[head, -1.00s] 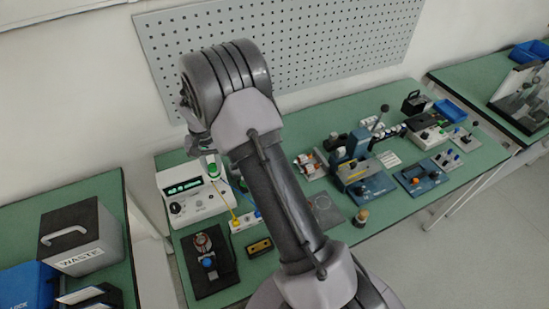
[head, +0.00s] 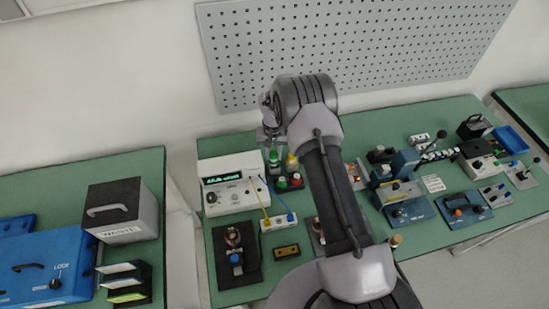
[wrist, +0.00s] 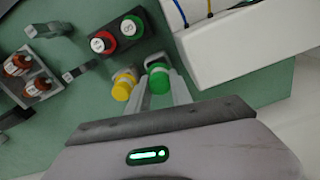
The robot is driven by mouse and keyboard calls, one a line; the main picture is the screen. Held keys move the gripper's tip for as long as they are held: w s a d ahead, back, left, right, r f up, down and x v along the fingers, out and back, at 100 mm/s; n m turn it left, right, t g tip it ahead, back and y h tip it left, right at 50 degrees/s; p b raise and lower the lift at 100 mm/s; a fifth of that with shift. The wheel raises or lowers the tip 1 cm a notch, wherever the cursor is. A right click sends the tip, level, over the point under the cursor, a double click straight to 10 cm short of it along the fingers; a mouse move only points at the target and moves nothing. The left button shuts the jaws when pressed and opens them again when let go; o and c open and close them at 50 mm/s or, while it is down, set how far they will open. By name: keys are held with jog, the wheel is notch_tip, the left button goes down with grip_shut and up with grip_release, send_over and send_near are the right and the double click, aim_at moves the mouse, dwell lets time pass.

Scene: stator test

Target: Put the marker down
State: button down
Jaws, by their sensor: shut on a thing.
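The marker with a green end (wrist: 158,80) is between the fingers of my gripper (wrist: 158,92) in the wrist view. In the head view the green end (head: 273,158) shows just below my gripper (head: 268,142), to the right of the white meter. Its lower part is hidden, so I cannot tell whether it touches anything. A yellow-topped piece (wrist: 122,88) stands close beside the left finger; it also shows in the head view (head: 292,160).
A dark block (wrist: 117,36) with red and green round tops lies close by. The white meter (head: 230,185) with a lit display stands to the left. A rack with brown bottles (wrist: 27,77) is at the wrist view's left. Green bench surface shows between them.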

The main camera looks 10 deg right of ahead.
aim_at(274, 158)
notch_tip(274, 158, down, 2)
jog(key=shift+f, duration=0.1)
jog(key=shift+f+b, duration=0.3)
jog(key=shift+b, duration=0.25)
jog(key=shift+f, duration=0.1)
jog(key=c, duration=1.1)
grip_release()
jog(key=shift+c, duration=0.2)
